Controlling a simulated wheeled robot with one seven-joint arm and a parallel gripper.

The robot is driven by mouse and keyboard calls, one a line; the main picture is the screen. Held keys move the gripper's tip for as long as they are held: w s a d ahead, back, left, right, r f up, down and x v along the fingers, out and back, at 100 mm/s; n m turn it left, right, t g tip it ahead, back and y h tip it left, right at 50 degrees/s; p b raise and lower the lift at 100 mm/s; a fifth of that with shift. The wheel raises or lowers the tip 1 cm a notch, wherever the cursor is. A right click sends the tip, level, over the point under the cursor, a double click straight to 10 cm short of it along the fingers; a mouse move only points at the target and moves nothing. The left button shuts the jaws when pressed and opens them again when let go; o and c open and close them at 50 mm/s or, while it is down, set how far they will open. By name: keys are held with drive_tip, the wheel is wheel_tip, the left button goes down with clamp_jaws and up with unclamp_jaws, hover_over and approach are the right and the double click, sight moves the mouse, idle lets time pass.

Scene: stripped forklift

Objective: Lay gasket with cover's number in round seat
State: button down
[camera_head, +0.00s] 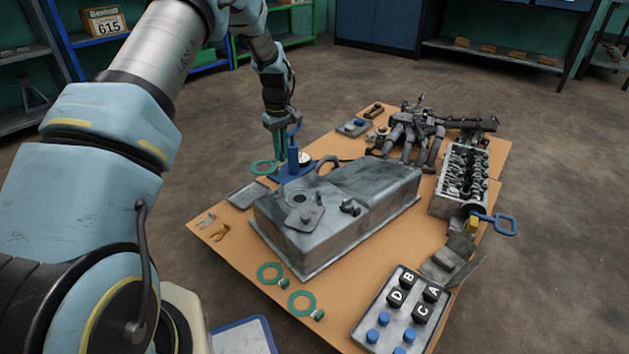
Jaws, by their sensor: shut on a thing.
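My gripper (280,148) points down at the far left of the cardboard-coloured mat, beside a blue post. It is shut on a green ring gasket (262,167), held at the mat's far left edge; its height above the mat is hard to tell. Two more green gaskets, one (270,273) and another (301,303), lie at the near left, each with a small green tab. A large grey metal housing (345,205) stands mid-mat. A round seat (297,198) shows on its top left, next to a small cover plate (305,219) with a knob. No numbers on cover or gaskets are legible.
A blue stand (293,160) with an upright post and white dial is close to my gripper. A flat grey plate (247,194), brass clips (219,232), an engine head (462,175), a manifold (412,130) and a lettered block tray (400,312) surround the housing.

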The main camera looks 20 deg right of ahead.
drive_tip(key=b, duration=0.3)
approach(314, 190)
drive_tip(key=shift+n, duration=0.3)
wheel_tip(314, 190, down, 5)
drive_tip(key=b, duration=0.6)
drive_tip(key=shift+d+p, duration=0.1)
drive_tip(key=shift+p, duration=1.15)
idle(0.4)
drive_tip(key=shift+f, duration=0.2)
drive_tip(key=shift+f, duration=0.35)
drive_tip(key=shift+p, duration=0.5)
idle(0.9)
drive_tip(key=c, duration=0.8)
unclamp_jaws()
drive_tip(key=shift+c, duration=0.2)
